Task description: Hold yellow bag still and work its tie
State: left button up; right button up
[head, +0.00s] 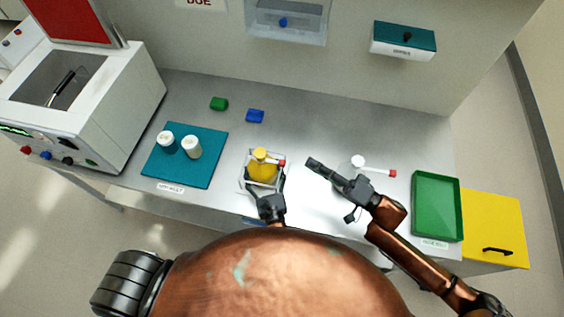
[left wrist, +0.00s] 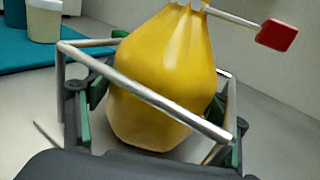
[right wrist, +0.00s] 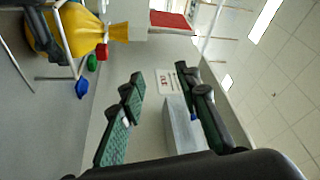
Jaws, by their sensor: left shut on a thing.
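The yellow bag (head: 262,170) stands upright inside a thin metal wire frame (head: 246,186) on the bench. It fills much of the left wrist view (left wrist: 160,75), with its neck gathered at the top. Its tie (left wrist: 232,17) sticks out to the right from the neck and ends in a red tab (left wrist: 277,35); the tab also shows in the head view (head: 282,162). My left gripper (head: 267,188) is shut on the bag's lower body, a green-padded finger on each side. My right gripper (head: 311,163) is open and empty, right of the bag and apart from it.
A green tray (head: 437,175) is further right. Two white-lidded jars (head: 191,147) stand on a teal mat (head: 208,174). Green (head: 219,103) and blue (head: 255,116) blocks lie behind.

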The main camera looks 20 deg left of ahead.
aim_at(282, 162)
notch_tip(282, 162, down, 8)
jog(key=s+m+h, duration=0.2)
jog(key=m, duration=0.3)
jog(key=shift+t, duration=0.3)
jog(key=x, duration=1.1)
jog(key=shift+w+a+f, duration=0.1)
jog(key=shift+w+a, duration=0.1)
jog(key=shift+w, duration=0.25)
jog(key=shift+c, duration=0.5)
grip_shut()
jog(key=shift+d, duration=0.1)
